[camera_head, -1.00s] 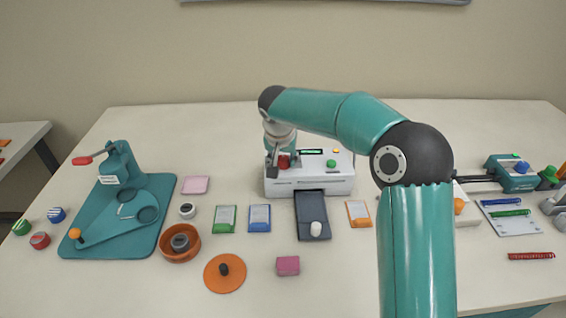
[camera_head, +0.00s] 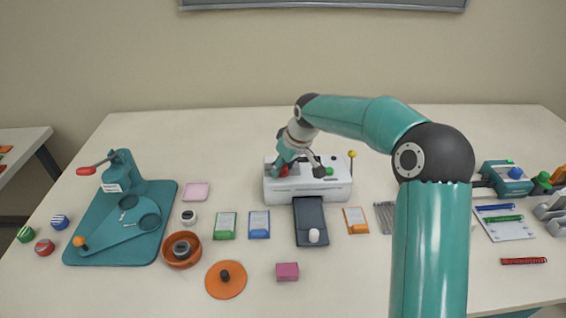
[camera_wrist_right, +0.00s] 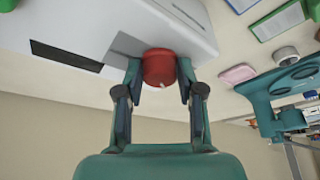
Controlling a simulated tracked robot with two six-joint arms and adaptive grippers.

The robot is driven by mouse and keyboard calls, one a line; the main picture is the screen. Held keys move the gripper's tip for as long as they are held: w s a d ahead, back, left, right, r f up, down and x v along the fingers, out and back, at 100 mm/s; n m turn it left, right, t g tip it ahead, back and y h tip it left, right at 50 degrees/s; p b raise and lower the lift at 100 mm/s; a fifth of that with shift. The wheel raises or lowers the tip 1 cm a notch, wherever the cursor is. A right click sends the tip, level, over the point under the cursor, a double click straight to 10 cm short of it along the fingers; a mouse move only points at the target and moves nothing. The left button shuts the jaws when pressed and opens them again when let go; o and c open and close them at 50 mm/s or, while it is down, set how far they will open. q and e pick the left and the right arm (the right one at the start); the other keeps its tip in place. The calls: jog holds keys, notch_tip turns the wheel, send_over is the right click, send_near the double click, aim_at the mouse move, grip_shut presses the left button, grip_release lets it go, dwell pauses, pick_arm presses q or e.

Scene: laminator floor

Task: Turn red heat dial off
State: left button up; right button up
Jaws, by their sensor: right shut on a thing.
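The white laminator (camera_head: 332,190) stands at the middle of the table. Its red heat dial (camera_head: 284,171) is at the left of its top, partly hidden by my right gripper (camera_head: 283,168). In the right wrist view the red dial (camera_wrist_right: 159,67) sits between both fingers of my right gripper (camera_wrist_right: 159,78), which is shut on it. A small pale mark shows on the dial's lower edge there. The gripper is tilted in the head view. A green button (camera_head: 330,171) is to the right of the dial. My left gripper is not in view.
A dark tray (camera_head: 309,222) with a white knob juts from the laminator's front. Green (camera_head: 225,226), blue (camera_head: 259,225) and orange (camera_head: 355,220) packets lie nearby. A teal press (camera_head: 128,176) stands left. A yellow-tipped lever (camera_head: 352,157) rises at the laminator's right.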

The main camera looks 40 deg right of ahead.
jog(key=shift+w+d+r+n, duration=0.1)
jog(key=shift+n, duration=0.5)
jog(key=shift+y, duration=0.3)
jog(key=o, duration=1.1)
jog(key=shift+o, duration=0.2)
jog(key=v, duration=1.1)
jog(key=shift+r, duration=0.35)
